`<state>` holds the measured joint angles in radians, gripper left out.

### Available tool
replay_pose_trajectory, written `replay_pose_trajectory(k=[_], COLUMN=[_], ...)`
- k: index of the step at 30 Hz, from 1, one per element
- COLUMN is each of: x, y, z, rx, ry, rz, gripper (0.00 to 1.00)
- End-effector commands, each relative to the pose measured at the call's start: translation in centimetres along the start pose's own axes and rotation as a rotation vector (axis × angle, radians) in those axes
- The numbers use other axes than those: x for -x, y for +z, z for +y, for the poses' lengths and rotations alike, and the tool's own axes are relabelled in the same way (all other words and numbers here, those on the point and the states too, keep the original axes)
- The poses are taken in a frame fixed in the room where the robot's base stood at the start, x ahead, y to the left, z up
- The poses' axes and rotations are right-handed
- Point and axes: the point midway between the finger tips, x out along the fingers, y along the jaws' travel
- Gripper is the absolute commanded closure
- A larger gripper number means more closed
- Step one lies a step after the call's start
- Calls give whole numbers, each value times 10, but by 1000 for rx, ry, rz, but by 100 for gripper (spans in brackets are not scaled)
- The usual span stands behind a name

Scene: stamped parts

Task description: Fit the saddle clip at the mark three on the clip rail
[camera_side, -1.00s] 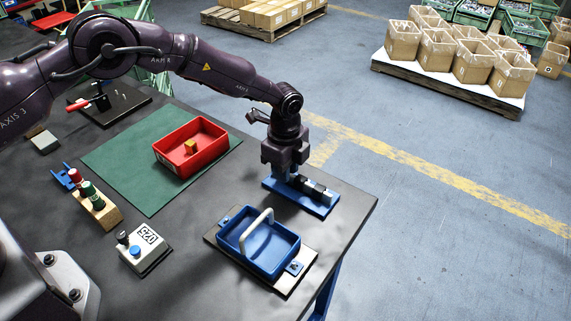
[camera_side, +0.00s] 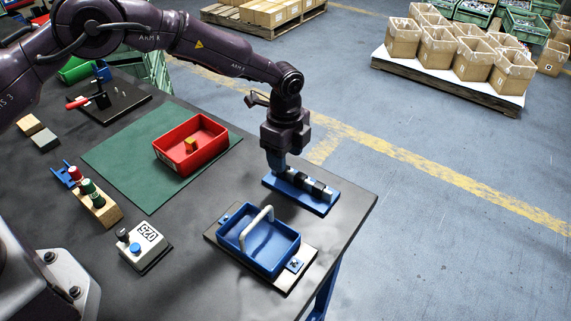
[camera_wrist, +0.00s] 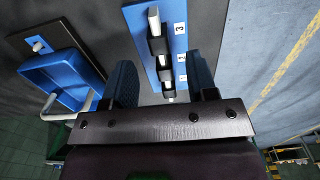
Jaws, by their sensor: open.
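The clip rail is a blue base (camera_side: 325,208) with a raised pale bar, near the right edge of the table. In the wrist view its base (camera_wrist: 138,30) carries the marks 3, 2 and 1, with 3 at the top. Dark saddle clips (camera_wrist: 157,47) sit on the bar; the farthest one is close to mark 3, but I cannot tell whether it is exactly at it or fully seated. Clips (camera_side: 317,187) also show in the side view. My gripper (camera_side: 278,167) is above the rail's left end. In the wrist view its fingers (camera_wrist: 162,78) are apart, on either side of the bar.
A blue tray (camera_side: 238,252) with a pale handle stands in front of the rail. A grey control box (camera_side: 146,250) is at the front left. The table's edge is just right of the rail.

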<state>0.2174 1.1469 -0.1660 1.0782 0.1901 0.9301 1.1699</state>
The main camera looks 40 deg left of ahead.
Motion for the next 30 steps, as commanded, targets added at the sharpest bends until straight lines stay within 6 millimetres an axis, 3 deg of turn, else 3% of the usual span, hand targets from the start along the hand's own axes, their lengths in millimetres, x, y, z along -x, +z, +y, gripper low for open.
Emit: replay_pose_trajectory(k=[6, 12, 30], x=[51, 80, 88], y=[0, 0, 0], z=[-1, 0, 0], rx=[1, 0, 0], ry=[-5, -2, 0], rz=[2, 1, 0], gripper=[47, 47, 47])
